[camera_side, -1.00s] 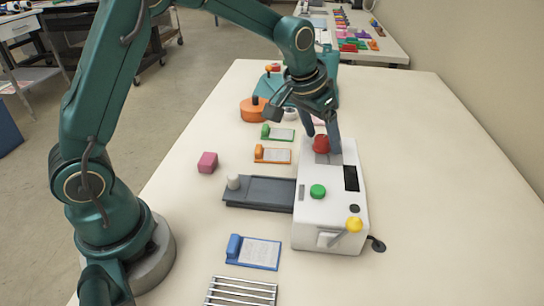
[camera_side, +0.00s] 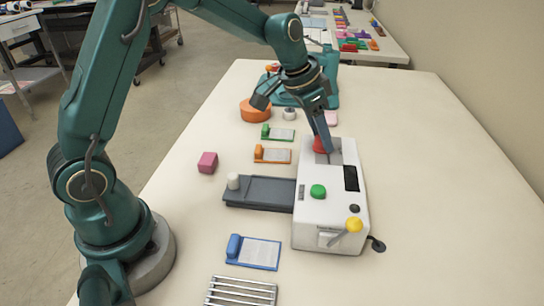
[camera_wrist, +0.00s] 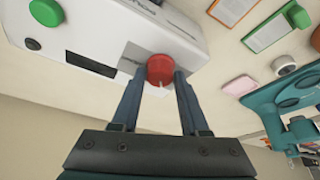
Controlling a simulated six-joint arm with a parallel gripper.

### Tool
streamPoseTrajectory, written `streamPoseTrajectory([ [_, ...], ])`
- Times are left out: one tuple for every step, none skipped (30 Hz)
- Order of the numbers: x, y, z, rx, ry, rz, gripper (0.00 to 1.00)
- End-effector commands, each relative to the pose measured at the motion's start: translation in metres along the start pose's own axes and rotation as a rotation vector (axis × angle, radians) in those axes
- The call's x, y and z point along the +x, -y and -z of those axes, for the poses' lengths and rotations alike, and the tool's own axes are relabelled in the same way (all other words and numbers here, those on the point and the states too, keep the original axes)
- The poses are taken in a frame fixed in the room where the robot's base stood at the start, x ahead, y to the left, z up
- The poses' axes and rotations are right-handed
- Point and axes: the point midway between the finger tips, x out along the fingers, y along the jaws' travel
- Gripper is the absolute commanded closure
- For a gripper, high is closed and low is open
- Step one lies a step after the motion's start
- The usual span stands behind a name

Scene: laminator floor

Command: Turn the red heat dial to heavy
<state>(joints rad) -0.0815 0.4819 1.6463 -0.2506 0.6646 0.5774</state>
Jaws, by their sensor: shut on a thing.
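The red heat dial (camera_side: 319,145) sits on top of the white laminator (camera_side: 329,207), near its far end. My gripper (camera_side: 324,145) comes down on it from above and is shut on it. In the wrist view the dial (camera_wrist: 161,70) lies between the two finger tips of my gripper (camera_wrist: 160,78), one on each side. A short pale mark shows at the dial's lower edge there. The fingers hide part of the dial in the side view. The heavy setting mark cannot be read.
The laminator also carries a green knob (camera_side: 318,191) and a yellow-tipped lever (camera_side: 353,225). A grey feed tray (camera_side: 262,191) is at its left. Clipboards, a pink cube (camera_side: 208,162) and an orange round thing (camera_side: 254,110) stand left. The table's right side is clear.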

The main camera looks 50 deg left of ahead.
Motion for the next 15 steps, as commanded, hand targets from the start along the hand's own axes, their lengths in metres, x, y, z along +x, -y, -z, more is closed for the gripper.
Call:
streamPoseTrajectory([
  [-0.0002,0.0014,-0.0006,0.038,0.002,-0.017,1.00],
  [-0.0002,0.0016,-0.0004,0.064,0.001,-0.029,1.00],
  [-0.0001,0.0020,-0.0003,0.099,0.001,-0.043,1.00],
  [0.0000,0.0021,-0.0005,0.125,0.002,-0.054,1.00],
  [0.0001,0.0021,-0.0004,0.153,0.002,-0.066,1.00],
  [0.0002,0.0023,-0.0004,0.188,0.002,-0.080,1.00],
  [0.0000,0.0025,-0.0003,0.215,0.002,-0.091,1.00],
  [-0.0001,0.0029,0.0001,0.241,0.001,-0.101,1.00],
  [0.0002,0.0029,-0.0002,0.277,0.002,-0.117,1.00],
  [0.0003,0.0031,0.0000,0.304,0.002,-0.127,1.00],
  [0.0002,0.0031,0.0002,0.330,0.001,-0.139,1.00],
  [0.0002,0.0035,0.0003,0.365,0.001,-0.153,1.00],
  [0.0003,0.0037,0.0003,0.392,0.002,-0.164,1.00],
  [0.0005,0.0040,0.0003,0.418,0.002,-0.175,1.00],
  [0.0004,0.0041,0.0006,0.455,0.001,-0.189,1.00],
])
